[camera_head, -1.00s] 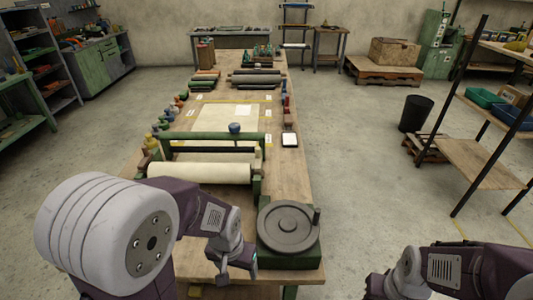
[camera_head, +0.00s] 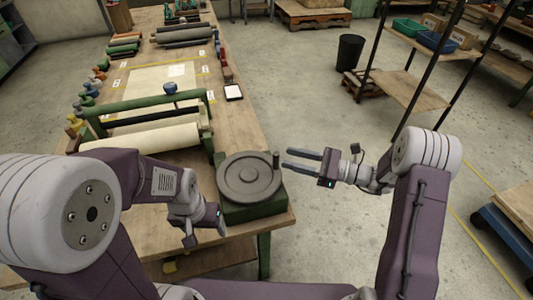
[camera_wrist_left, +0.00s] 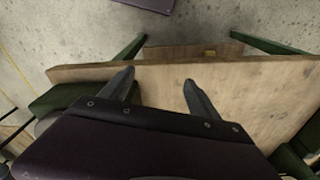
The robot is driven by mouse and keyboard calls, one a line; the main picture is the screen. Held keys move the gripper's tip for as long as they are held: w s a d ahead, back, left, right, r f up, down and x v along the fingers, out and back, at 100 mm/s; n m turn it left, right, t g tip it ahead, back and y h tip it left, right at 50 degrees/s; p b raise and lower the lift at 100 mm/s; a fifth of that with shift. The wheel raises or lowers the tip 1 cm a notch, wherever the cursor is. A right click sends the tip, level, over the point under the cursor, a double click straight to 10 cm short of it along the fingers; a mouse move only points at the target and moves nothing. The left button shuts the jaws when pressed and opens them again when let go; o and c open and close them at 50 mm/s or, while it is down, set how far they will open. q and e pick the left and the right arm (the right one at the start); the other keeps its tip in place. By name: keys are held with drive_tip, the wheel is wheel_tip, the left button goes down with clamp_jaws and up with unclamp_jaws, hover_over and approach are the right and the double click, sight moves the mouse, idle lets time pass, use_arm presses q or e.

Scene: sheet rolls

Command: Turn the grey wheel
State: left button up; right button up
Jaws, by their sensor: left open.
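The grey wheel (camera_head: 250,180) lies flat on a green base (camera_head: 252,209) at the near right corner of the wooden table. Its upright handle (camera_head: 276,160) stands at the right of the rim. My right gripper (camera_head: 287,158) is open beside the handle, its two fingers pointing left towards it; I cannot tell whether they touch it. My left gripper (camera_head: 205,237) is left of the wheel's base, over the table's near edge. In the left wrist view its two fingers (camera_wrist_left: 158,80) are spread and empty above the wood.
A green-framed roller press (camera_head: 155,137) with a pale roll stands behind my left arm. Several rolls and small coloured items lie farther along the table (camera_head: 240,115). A black bin (camera_head: 350,52) and a shelf stand to the right.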

hover_over(267, 165)
drive_tip(key=shift+a+p, duration=0.1)
drive_tip(key=shift+p, duration=0.2)
drive_tip(key=shift+s, duration=0.1)
drive_tip(key=shift+c, duration=0.3)
clamp_jaws()
idle(0.9)
